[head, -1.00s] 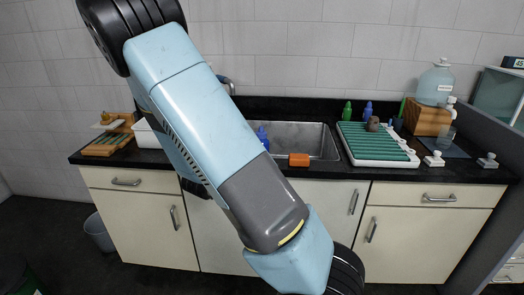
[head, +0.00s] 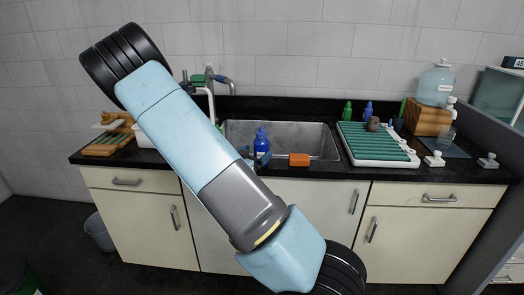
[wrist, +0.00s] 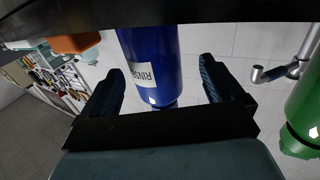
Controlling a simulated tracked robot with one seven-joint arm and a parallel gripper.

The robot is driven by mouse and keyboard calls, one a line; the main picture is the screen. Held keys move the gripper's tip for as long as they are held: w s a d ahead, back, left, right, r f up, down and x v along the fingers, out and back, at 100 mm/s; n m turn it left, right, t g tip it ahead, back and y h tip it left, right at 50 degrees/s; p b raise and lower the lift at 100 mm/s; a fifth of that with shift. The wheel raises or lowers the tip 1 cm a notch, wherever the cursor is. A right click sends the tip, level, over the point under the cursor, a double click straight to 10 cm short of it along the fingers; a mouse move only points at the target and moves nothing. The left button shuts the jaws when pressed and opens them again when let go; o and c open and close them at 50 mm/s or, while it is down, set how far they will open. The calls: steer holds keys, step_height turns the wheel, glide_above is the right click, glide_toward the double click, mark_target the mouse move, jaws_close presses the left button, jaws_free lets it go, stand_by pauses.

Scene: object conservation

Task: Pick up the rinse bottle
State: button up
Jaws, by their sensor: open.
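The rinse bottle (head: 262,143) is dark blue and stands upright at the front edge of the sink, left of the orange block. In the wrist view the bottle (wrist: 150,55) appears upside down, with a white label reading RINSE. My gripper (wrist: 161,70) is open, with one dark blue finger on each side of the bottle. A gap shows beside each finger, and I see no contact. In the head view my arm hides most of the gripper.
The orange block (head: 299,160) lies just right of the bottle. The sink tap (head: 210,85) rises behind my arm. A green object (wrist: 302,110) is close on the right in the wrist view. A white drying rack (head: 376,145) stands right of the sink.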

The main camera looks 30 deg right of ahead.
mark_target(264, 147)
steer(key=shift+s+x, duration=0.1)
steer(key=shift+x, duration=1.3)
steer(key=shift+s+x, duration=0.15)
steer(key=shift+x, duration=1.2)
steer(key=shift+d, duration=0.15)
steer(key=shift+c, duration=0.2)
steer(key=c, duration=0.6)
steer(key=shift+r, duration=0.1)
